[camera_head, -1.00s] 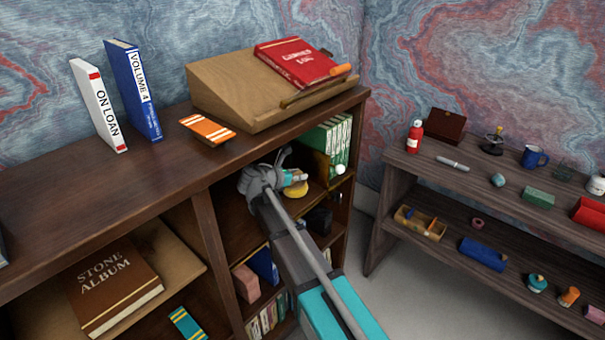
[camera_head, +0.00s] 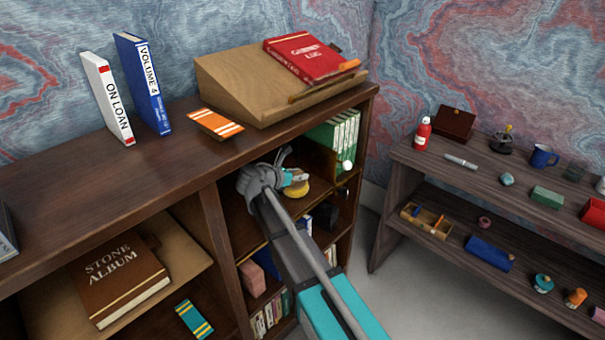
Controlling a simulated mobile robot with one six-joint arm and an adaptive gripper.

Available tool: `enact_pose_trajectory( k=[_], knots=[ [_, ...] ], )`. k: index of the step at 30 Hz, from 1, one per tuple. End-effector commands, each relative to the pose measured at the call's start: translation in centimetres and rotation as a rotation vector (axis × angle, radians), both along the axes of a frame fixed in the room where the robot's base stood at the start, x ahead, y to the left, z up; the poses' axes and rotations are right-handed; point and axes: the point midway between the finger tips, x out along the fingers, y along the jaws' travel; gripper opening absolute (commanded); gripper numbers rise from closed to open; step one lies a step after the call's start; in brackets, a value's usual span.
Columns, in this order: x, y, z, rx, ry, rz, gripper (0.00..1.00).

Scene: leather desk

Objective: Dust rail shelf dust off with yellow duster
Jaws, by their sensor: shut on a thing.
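My gripper (camera_head: 292,181) reaches into the upper right compartment of the dark wooden bookcase. It is shut on the yellow duster (camera_head: 297,190), whose rounded yellow part shows just below the fingers. My wrist hides much of the grip. The shelf (camera_head: 235,225) of this compartment lies beneath the duster, and its left part is in shadow. I cannot tell whether the duster touches the shelf. Dust cannot be made out at this size.
Green books (camera_head: 340,135) stand at the right end of the compartment, near a white knob (camera_head: 347,166). A sloped wooden stand (camera_head: 230,92) with a red book (camera_head: 305,58) rests above. A side table (camera_head: 400,190) with small objects stands at right.

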Motion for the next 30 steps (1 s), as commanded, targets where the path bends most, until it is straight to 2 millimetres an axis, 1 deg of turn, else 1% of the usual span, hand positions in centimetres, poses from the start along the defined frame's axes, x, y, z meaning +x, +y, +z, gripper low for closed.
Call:
enact_pose_trajectory(
  k=[9, 24, 30],
  knots=[
    [-1.6, 1.2, -0.2, 0.000, 0.000, 0.000, 0.00],
    [-1.9, 1.5, -0.3, 0.003, 0.002, 0.000, 0.00],
    [-2.5, 1.9, -0.2, 0.003, 0.002, 0.000, 0.00]
  ],
)
